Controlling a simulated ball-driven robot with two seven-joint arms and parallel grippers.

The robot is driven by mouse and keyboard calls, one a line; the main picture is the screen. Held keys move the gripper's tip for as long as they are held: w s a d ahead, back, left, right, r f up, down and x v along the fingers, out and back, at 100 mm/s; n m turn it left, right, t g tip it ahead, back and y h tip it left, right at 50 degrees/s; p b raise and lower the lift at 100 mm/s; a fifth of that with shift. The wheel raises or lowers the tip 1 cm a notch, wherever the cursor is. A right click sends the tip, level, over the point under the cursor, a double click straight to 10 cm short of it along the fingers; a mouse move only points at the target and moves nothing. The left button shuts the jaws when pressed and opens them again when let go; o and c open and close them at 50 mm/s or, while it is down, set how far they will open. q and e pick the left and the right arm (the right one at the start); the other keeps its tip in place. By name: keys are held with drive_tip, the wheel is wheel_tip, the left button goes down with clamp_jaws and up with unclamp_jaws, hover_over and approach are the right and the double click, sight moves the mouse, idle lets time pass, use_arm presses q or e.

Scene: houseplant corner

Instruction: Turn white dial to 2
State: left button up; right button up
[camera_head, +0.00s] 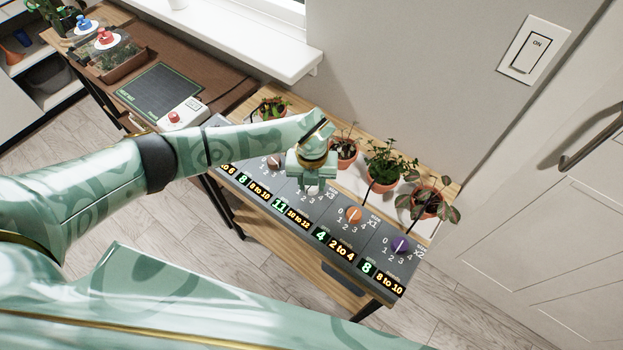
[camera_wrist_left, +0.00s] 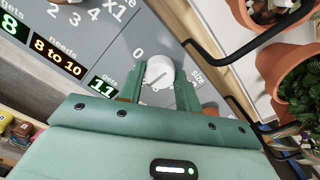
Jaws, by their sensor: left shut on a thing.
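The white dial (camera_wrist_left: 159,73) sits on the grey control panel (camera_head: 335,237), with a 0 printed beside it in the left wrist view. My left gripper (camera_wrist_left: 159,85) is shut on this dial, one green finger on each side. A thin mark runs across the dial's face; its other numbers are mostly hidden, so I cannot tell its setting. In the head view my left gripper (camera_head: 313,182) comes down over the dial and hides most of it. The green display (camera_wrist_left: 103,86) below this dial reads 11. My right gripper is not in view.
A brown dial (camera_head: 274,162) lies to the left; orange (camera_head: 354,214) and purple (camera_head: 400,244) dials lie to the right. Potted plants (camera_head: 386,165) stand behind the panel, with dark tubes close to the gripper.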

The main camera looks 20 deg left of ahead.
use_arm(q)
drive_tip(key=shift+w, duration=0.1)
idle(0.4)
drive_tip(key=o, duration=1)
wheel_tip(320, 180, up, 16)
drive_tip(key=p, duration=0.3)
drive_tip(key=shift+r+p, duration=0.2)
drive_tip(key=shift+p, duration=0.2)
